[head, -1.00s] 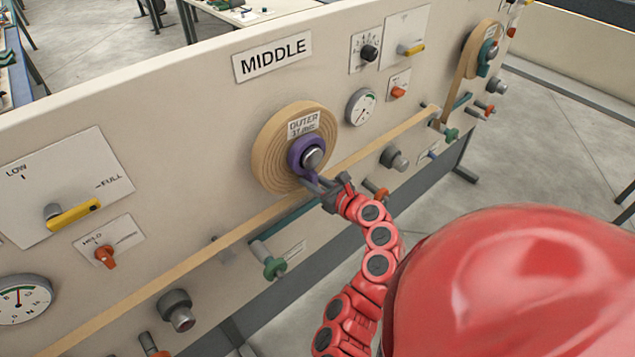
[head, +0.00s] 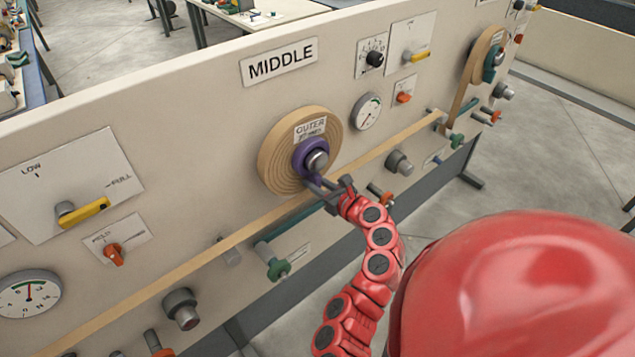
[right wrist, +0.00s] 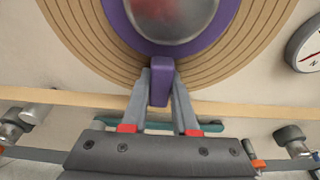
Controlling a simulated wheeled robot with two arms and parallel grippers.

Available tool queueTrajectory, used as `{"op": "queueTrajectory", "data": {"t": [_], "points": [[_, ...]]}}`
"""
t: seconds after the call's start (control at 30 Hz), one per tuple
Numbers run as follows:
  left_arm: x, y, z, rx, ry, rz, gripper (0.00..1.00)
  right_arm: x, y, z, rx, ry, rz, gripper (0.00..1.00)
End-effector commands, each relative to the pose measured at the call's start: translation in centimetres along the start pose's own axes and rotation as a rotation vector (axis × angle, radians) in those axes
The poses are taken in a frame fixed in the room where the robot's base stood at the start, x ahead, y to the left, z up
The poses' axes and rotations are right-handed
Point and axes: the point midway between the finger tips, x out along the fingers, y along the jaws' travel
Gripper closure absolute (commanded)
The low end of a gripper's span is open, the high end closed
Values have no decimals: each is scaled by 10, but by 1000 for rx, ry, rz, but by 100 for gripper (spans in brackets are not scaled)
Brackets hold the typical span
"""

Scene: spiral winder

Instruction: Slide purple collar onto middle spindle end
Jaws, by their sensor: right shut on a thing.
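The purple collar (head: 303,155) is around the grey metal end of the middle spindle (head: 317,161), in front of the wound tan coil (head: 278,171). My right gripper (head: 318,187) is at the collar's lower side, shut on its tab. In the right wrist view the collar (right wrist: 122,32) encircles the spindle end (right wrist: 172,12), and both fingers (right wrist: 160,88) grip the purple tab hanging below it. The spindle end shows in front of the collar. I cannot tell whether the collar touches the coil. My left gripper is not in view.
The "MIDDLE" sign (head: 279,63) is above the coil on the upright panel. A tan strip (head: 235,238) runs slantwise under it. A green-tipped lever (head: 277,268), a gauge (head: 367,111) and a grey knob (head: 399,162) stand out near my right arm.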

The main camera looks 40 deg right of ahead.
Motion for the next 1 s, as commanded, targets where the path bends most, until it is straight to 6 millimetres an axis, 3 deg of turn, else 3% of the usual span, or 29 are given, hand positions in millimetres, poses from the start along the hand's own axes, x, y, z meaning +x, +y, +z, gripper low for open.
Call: {"op": "queueTrajectory", "data": {"t": [0.1, 0.13, 0.3, 0.8, 0.83, 0.97, 1.0], "points": [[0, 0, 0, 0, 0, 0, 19, 1, 1, 3, -2, -6, 4, 100], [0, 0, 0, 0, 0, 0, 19, 1, 1, 3, -2, -7, 4, 69], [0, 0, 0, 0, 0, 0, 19, 1, 1, 4, -2, -8, 4, 39], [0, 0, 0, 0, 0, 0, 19, 1, -1, 6, -3, -14, -1, 38], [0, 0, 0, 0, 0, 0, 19, 1, -1, 6, -3, -13, -1, 55], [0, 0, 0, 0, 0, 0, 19, 0, -1, 6, -4, -14, -2, 32], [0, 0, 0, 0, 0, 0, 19, 0, -1, 7, -4, -14, -2, 31]]}}
